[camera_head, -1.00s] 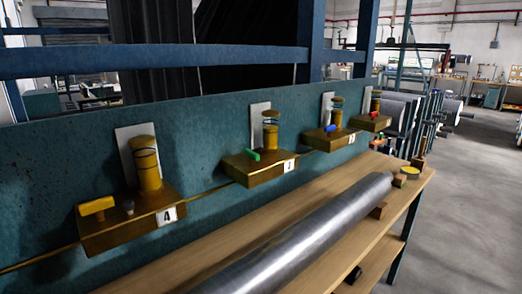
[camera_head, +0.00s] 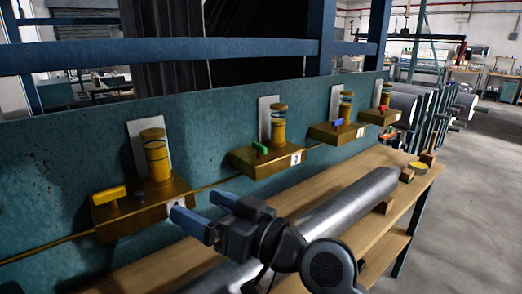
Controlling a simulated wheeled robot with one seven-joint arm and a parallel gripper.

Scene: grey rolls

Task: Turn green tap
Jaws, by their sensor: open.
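The green tap (camera_head: 260,147) is a small green handle on top of the brass block marked 3 (camera_head: 268,161), on the teal panel. It stands left of that block's yellow cylinder. My gripper (camera_head: 191,208) is in the lower middle of the view, with its blue fingers apart and nothing between them.
A blue tap (camera_head: 337,122) and a red tap (camera_head: 384,108) sit on blocks farther right. A long grey roll (camera_head: 350,200) lies on the wooden bench (camera_head: 400,159) below the panel, partly behind my arm. A yellow round object (camera_head: 418,165) lies at the bench's far end.

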